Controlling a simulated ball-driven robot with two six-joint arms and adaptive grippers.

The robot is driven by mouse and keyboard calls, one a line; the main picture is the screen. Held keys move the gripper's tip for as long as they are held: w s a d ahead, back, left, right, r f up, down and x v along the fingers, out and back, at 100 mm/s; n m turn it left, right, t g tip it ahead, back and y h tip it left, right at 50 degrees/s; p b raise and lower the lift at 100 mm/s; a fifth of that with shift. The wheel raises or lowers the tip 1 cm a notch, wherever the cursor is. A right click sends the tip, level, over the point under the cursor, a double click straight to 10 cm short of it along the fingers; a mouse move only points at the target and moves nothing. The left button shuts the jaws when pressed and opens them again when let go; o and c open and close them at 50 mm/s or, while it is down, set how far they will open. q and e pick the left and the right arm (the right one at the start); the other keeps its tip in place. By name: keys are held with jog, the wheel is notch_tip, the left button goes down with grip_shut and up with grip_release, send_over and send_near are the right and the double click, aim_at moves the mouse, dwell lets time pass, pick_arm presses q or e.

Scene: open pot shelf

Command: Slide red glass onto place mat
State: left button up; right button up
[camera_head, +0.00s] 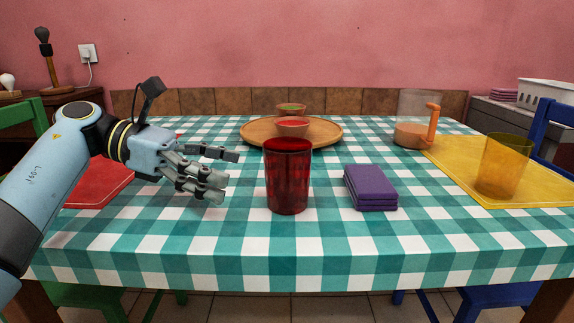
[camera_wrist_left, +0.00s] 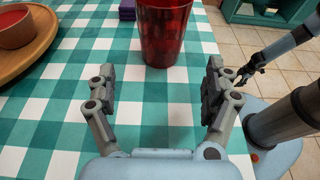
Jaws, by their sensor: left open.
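The red glass (camera_head: 288,177) stands upright on the checkered tablecloth near the front middle; the left wrist view shows it ahead (camera_wrist_left: 164,32), beyond the fingers. A red place mat (camera_head: 98,189) lies at the left, partly hidden behind my left arm. A yellow place mat (camera_head: 476,184) lies at the right. My left gripper (camera_head: 225,172) is open and empty, left of the glass and apart from it; its spread fingers (camera_wrist_left: 160,74) show in the wrist view. My right gripper (camera_wrist_left: 248,73) shows small and dark there, beyond the table edge; its opening is unclear.
A folded purple cloth (camera_head: 370,188) lies just right of the glass. A round wooden tray (camera_head: 254,134) with bowls stands behind it. A yellow glass (camera_head: 503,166) stands on the yellow mat, a jug (camera_head: 416,120) near its far edge. The cloth between gripper and glass is clear.

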aim_at(280, 184)
pick_arm(q)
jog(key=x, duration=0.5)
jog(key=shift+d, duration=0.15)
jog(key=b+x, duration=0.1)
jog(key=x, duration=0.2)
jog(key=shift+f, duration=0.2)
jog(key=shift+d, duration=0.5)
pick_arm(e)
jog(key=shift+w+a+r, duration=0.2)
jog(key=shift+w+r, duration=0.05)
jog(key=shift+w, duration=0.6)
jog(key=shift+w+a+r, duration=0.15)
jog(key=shift+w+r, duration=0.05)
jog(key=shift+w, duration=0.65)
